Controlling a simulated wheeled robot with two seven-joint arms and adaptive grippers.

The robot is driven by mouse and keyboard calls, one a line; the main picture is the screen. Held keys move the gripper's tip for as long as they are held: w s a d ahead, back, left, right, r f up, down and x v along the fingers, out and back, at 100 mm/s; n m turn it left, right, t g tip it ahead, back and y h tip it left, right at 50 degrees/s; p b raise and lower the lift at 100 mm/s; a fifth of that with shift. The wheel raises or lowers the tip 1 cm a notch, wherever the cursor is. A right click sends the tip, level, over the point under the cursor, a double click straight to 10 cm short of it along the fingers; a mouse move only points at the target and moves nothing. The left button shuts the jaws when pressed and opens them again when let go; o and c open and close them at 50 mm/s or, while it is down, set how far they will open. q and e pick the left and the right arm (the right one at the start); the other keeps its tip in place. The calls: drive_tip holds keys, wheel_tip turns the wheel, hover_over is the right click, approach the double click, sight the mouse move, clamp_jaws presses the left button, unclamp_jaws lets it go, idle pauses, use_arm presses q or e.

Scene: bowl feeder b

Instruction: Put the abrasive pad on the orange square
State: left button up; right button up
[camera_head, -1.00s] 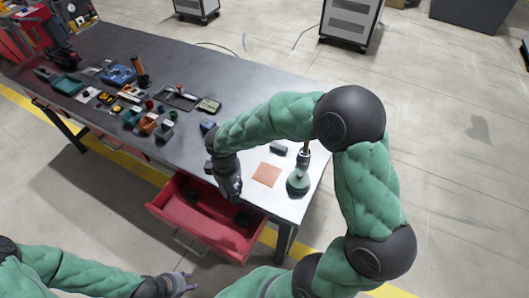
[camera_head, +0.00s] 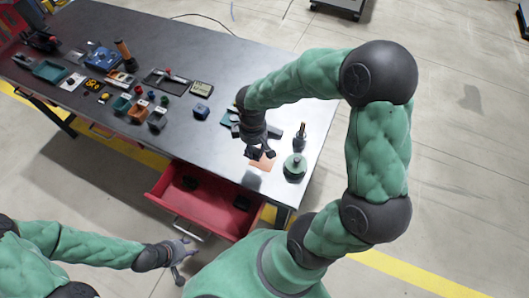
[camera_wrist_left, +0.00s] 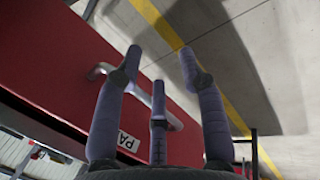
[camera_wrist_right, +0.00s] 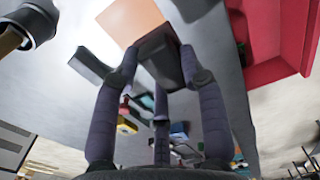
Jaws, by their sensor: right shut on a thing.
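My right gripper (camera_head: 260,153) is shut on a dark block, the abrasive pad (camera_wrist_right: 160,58), which sits between its fingers in the right wrist view. In the head view the gripper hangs over the near right part of the table, over the orange square (camera_head: 265,164) and partly covering it. The orange square also shows in the right wrist view (camera_wrist_right: 125,20), just beyond the pad. I cannot tell whether the pad touches it. My left gripper (camera_wrist_left: 160,70) is open and empty, in front of the red drawer, away from the table top.
The red drawer (camera_head: 173,211) stands pulled out below the table's front edge, with dark items inside. A green round container (camera_head: 294,168) stands right of the orange square, a dark bottle (camera_head: 300,136) behind it. A grey block (camera_head: 276,131) lies nearby. Small parts and bins crowd the table's left.

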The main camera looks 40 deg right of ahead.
drive_tip(key=b, duration=0.1)
hover_over(265, 157)
drive_tip(key=f, duration=0.5)
drive_tip(key=shift+a+f, duration=0.1)
drive_tip(key=shift+a, duration=0.15)
drive_tip(key=shift+d+f+b, duration=0.2)
drive_tip(key=shift+f+b, duration=0.55)
drive_tip(key=shift+f, duration=1)
drive_tip(key=shift+f, duration=0.15)
drive_tip(key=o, duration=1.2)
drive_tip(key=shift+r, duration=0.55)
wheel_tip(265, 157, up, 11)
drive_tip(key=p, duration=0.3)
drive_tip(key=shift+r+p, duration=0.15)
drive_tip(key=shift+p, duration=0.15)
